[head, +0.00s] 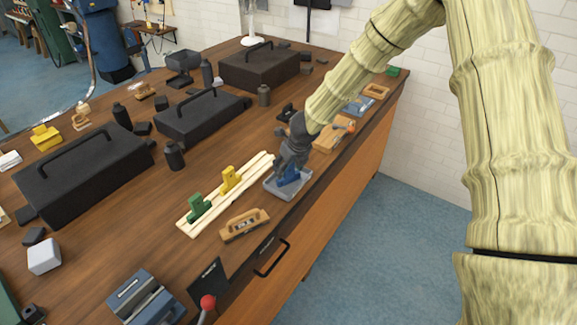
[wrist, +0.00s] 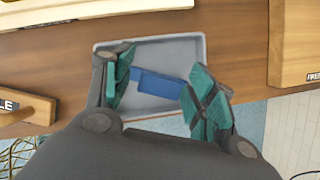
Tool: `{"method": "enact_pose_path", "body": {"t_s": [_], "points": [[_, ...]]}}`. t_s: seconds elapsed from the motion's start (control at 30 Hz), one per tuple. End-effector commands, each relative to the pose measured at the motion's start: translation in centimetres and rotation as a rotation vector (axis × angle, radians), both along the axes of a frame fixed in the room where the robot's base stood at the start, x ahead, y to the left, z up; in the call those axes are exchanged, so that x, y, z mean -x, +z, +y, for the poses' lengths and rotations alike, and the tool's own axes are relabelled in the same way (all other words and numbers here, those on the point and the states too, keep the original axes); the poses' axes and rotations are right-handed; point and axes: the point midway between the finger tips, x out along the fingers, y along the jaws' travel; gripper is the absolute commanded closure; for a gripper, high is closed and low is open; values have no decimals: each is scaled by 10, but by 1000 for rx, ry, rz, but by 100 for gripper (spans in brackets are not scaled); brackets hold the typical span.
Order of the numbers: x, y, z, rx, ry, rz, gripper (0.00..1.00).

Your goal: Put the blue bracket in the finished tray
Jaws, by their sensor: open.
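The blue bracket (wrist: 158,84) lies in a shallow grey tray (wrist: 192,48) near the front edge of the workbench. In the head view the bracket (head: 290,176) shows inside the tray (head: 272,191), partly hidden by my gripper (head: 287,166). My gripper (wrist: 158,90) is over the tray. The fingers hide part of the tray. I cannot read any label on it.
A cream rail (head: 192,222) with a green bracket (head: 199,207) and a yellow bracket (head: 230,179) lies left of the tray. A wooden block (head: 245,224) sits in front, and a wooden piece (head: 335,134) behind. Black toolboxes (head: 84,172) fill the bench's far side.

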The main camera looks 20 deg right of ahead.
Motion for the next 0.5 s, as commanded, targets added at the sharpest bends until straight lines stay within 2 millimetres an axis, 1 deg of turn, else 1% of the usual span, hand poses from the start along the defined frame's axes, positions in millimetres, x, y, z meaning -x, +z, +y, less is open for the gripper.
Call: {"method": "enact_pose_path", "body": {"t_s": [0.17,0.5], "points": [[2,9,-1,-1,-1,-2,43],[21,56,-6,-4,-2,-2,43]]}}
